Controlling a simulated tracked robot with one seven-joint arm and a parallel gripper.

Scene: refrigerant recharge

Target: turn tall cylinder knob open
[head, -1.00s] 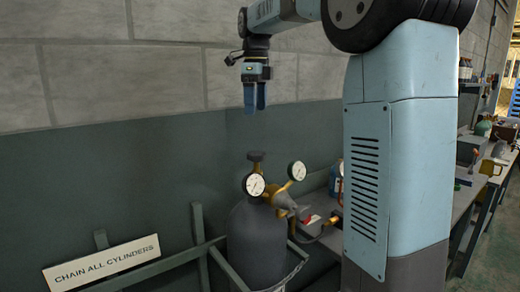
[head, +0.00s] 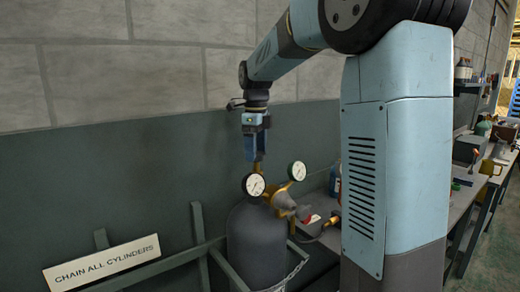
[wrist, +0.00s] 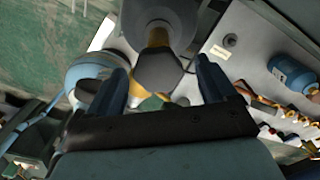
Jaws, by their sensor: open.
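The tall grey cylinder (head: 258,240) stands upright in the rack, with brass valve fittings and two white gauges on top. In the head view my gripper (head: 254,158) points down right over the valve, and its fingers hide the dark knob. In the wrist view the dark, faceted knob (wrist: 165,71) sits between the two blue fingers of my gripper (wrist: 162,80), on a brass stem (wrist: 158,38). Gaps show on both sides of the knob. My gripper is open and not closed on it.
The front gauge (head: 253,184) and rear gauge (head: 297,171) stand close to my fingers. A green rack rail and a chain (head: 298,268) surround the cylinder. A sign (head: 101,263) hangs at left, a wall stands behind, and a cluttered bench (head: 462,192) lies at right.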

